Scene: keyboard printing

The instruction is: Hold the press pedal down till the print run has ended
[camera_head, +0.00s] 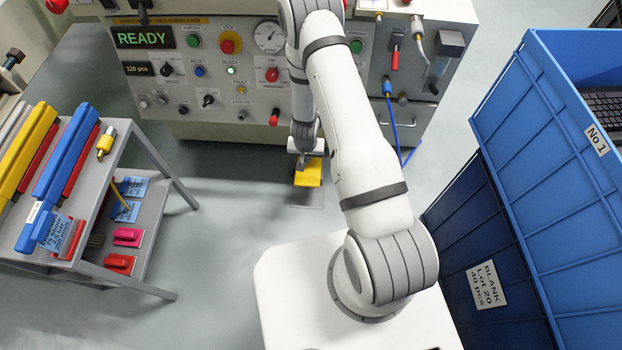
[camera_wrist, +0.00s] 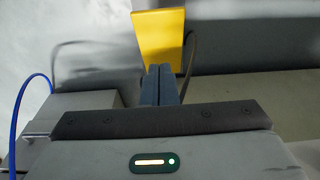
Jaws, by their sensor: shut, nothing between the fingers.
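The yellow press pedal (camera_head: 309,173) sits near the floor in front of the machine, on a grey plate (camera_head: 306,197). My gripper (camera_head: 302,162) is low at the pedal's machine-side end, with its fingers together and empty. In the wrist view the yellow pedal (camera_wrist: 160,38) lies just beyond the closed fingertips (camera_wrist: 160,70), which overlap its lower edge. I cannot tell whether the fingertips touch the pedal or whether it is pressed down. The machine's display (camera_head: 143,38) reads READY in green, and a counter (camera_head: 138,69) below it reads 120 pcs.
The control panel (camera_head: 200,95) with buttons and knobs stands behind the pedal. A grey trolley (camera_head: 112,160) with coloured bars is at the left. Blue crates (camera_head: 545,130) stand at the right. A blue cable (camera_head: 390,125) hangs right of my arm. Floor left of the pedal is clear.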

